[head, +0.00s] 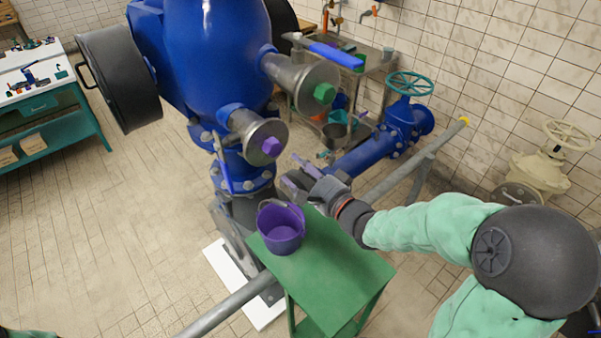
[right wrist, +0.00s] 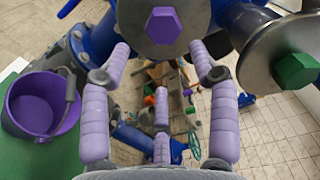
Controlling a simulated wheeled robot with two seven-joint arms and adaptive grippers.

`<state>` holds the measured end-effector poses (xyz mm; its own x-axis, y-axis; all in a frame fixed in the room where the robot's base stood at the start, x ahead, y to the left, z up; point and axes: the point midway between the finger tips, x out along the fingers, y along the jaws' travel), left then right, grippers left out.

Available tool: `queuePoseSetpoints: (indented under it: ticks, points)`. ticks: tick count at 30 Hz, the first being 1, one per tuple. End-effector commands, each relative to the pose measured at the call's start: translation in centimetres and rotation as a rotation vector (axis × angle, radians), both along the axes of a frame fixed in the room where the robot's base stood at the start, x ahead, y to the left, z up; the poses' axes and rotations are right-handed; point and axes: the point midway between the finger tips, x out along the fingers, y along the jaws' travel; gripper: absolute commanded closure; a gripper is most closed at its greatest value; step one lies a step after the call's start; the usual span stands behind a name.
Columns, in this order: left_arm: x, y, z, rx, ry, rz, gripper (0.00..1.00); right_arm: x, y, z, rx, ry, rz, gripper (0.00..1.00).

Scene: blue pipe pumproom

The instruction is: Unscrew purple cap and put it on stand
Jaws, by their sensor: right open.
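The purple hexagonal cap (head: 271,147) sits in the end of the lower metal flange on the blue pump. It also shows at the top of the right wrist view (right wrist: 164,25). My right gripper (head: 296,170) is open and empty, just right of and slightly below the cap, apart from it. In the right wrist view its purple fingers (right wrist: 160,60) are spread below the cap. The green stand (head: 335,270) is below, with a purple bucket (head: 282,237) on its far left part. My left gripper is not in view.
A green cap (head: 325,93) sits on the larger flange up and right of the purple one. A blue pipe with a teal handwheel (head: 410,83) runs behind my right gripper. The front right of the stand top is bare. A teal workbench (head: 50,115) stands far left.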

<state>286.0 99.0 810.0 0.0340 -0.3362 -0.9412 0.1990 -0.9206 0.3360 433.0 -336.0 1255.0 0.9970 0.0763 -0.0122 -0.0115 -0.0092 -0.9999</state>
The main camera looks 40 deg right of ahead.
Motion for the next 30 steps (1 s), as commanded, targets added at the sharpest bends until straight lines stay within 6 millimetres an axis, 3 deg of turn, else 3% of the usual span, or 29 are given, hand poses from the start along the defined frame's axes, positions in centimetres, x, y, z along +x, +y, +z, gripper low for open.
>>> queuePoseSetpoints:
  ticks: [8,30]
  points:
    - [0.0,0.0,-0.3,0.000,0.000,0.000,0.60,0.8,0.1,0.5,0.010,-0.014,0.005,0.39]
    - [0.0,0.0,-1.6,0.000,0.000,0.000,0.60,9.5,0.8,0.4,0.009,-0.012,0.004,0.39]
